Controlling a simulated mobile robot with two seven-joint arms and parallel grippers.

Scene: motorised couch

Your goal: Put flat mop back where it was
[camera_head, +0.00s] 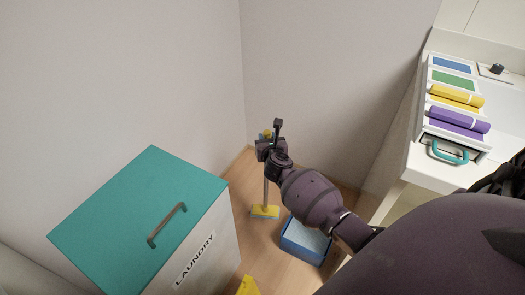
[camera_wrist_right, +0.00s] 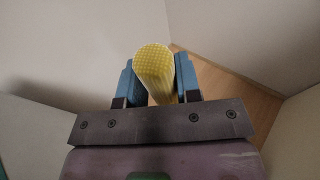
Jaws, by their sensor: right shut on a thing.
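The flat mop (camera_head: 265,212) stands upright in the corner, with a grey pole and a yellow and blue head at the floor. My right gripper (camera_head: 266,136) is shut around the yellow grip at the top of the pole. In the right wrist view the yellow handle end (camera_wrist_right: 154,65) sits between the two blue fingers of my right gripper (camera_wrist_right: 156,85). The mop head appears to be on or very near the floor; I cannot tell whether it touches. My left gripper is not in view.
A teal-lidded laundry box (camera_head: 110,215) stands left of the mop. A blue box (camera_head: 306,242) is on the floor to its right. A yellow object (camera_head: 248,286) lies at the bottom edge. A white counter (camera_head: 436,170) with coloured rolls is at right. Walls meet behind the mop.

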